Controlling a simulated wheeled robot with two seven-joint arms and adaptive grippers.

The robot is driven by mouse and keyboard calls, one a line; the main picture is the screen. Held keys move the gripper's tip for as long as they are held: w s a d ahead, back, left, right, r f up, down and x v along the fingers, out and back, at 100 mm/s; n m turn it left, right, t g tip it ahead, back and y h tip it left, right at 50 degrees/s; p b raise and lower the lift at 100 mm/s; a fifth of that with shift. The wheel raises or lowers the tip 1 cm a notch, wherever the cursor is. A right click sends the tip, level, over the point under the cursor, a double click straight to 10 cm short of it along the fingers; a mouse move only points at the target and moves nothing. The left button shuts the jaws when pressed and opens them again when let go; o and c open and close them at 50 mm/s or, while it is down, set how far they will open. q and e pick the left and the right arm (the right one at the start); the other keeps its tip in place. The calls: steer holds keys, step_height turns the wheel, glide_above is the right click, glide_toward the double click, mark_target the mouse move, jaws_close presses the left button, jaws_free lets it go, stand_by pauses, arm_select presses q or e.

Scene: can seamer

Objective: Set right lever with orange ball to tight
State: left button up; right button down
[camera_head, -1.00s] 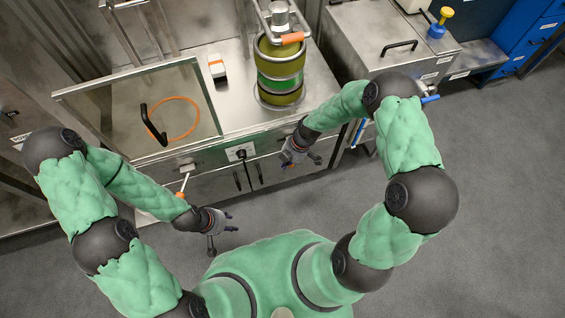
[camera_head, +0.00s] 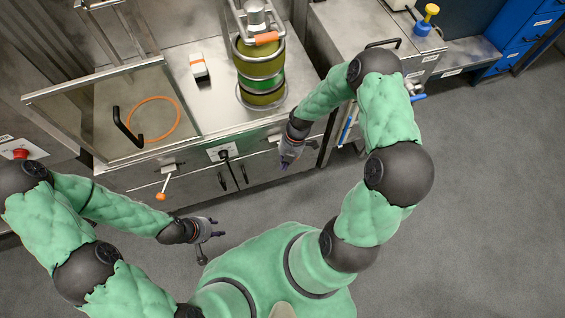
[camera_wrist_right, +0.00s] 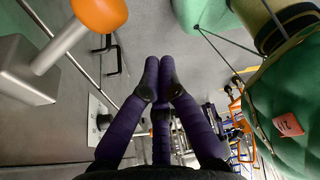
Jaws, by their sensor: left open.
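The right lever shows in the right wrist view as an orange ball (camera_wrist_right: 99,13) on a pale metal rod from a grey block (camera_wrist_right: 22,75). In the head view, my right gripper and forearm hide most of this lever in front of the cabinet. My right gripper (camera_head: 285,164) points down beside the cabinet front. In the wrist view its purple fingers (camera_wrist_right: 159,64) are together with nothing between them, apart from the ball. My left gripper (camera_head: 212,246) is open and empty, in front of the cabinet. The left lever (camera_head: 163,186) hangs down with its orange ball lowest.
The steel machine top (camera_head: 211,98) holds a green cylinder (camera_head: 262,82) in a metal frame and a small white-orange object (camera_head: 199,66). A transparent framed cover (camera_head: 100,125) with a black handle is at left. A black-handled switch (camera_head: 224,153) sits between the levers. Grey floor is clear.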

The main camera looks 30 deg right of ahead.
arm_select(q)
steer(key=shift+d, duration=0.1)
arm_select(e)
steer(key=shift+w, duration=0.15)
arm_select(q)
steer(key=shift+f, duration=0.15)
arm_select(e)
steer(key=shift+w+a, duration=0.45)
steer(key=shift+w, duration=0.05)
